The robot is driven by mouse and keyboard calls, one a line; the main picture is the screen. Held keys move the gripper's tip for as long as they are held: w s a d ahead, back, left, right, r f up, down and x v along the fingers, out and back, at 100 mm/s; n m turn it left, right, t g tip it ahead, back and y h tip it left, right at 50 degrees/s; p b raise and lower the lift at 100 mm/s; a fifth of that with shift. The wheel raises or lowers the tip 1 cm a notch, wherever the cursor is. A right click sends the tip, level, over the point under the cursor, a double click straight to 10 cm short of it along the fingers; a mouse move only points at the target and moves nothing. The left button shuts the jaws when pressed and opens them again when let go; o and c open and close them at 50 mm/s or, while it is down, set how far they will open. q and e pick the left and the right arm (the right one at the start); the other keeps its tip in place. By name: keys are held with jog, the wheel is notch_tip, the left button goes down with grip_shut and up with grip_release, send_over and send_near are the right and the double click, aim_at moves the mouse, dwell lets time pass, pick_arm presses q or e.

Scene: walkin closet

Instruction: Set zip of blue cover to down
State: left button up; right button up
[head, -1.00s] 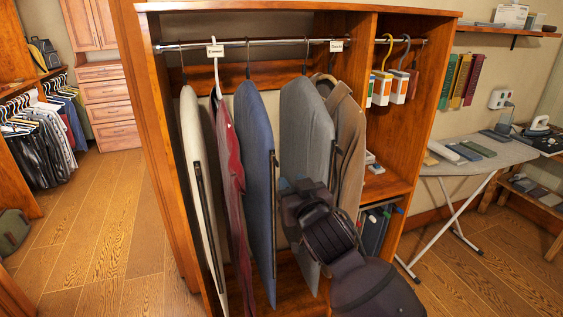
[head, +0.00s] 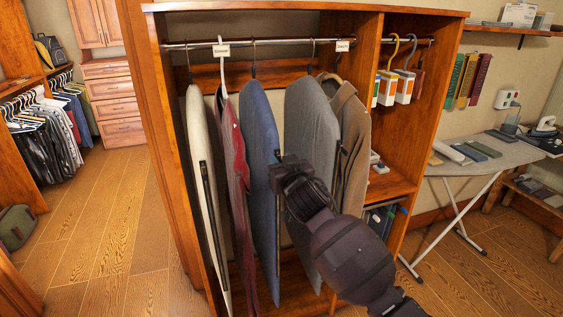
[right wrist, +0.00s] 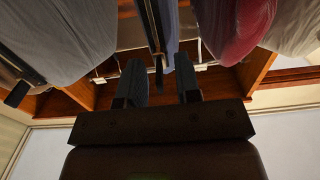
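The blue cover (head: 257,135) hangs from the rail between a dark red garment and a grey cover. Its dark zip strip (head: 278,240) runs down its front edge; my right gripper (head: 280,172) is at the strip's upper part and hides some of it. In the right wrist view, which looks upside down, the right gripper (right wrist: 160,82) is open, its two fingers apart. A small dark zip pull (right wrist: 158,75) at the strip's upper end shows between them. I cannot tell whether they touch it. My left gripper is not in view.
The grey cover (head: 310,120) hangs close on the right, with a brown coat (head: 353,150) beyond it. The red garment (head: 232,180) and a white cover (head: 196,130) hang on the left. The wooden closet side (head: 150,120) and ironing board (head: 500,157) flank them.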

jog(key=shift+w, duration=0.15)
grip_shut()
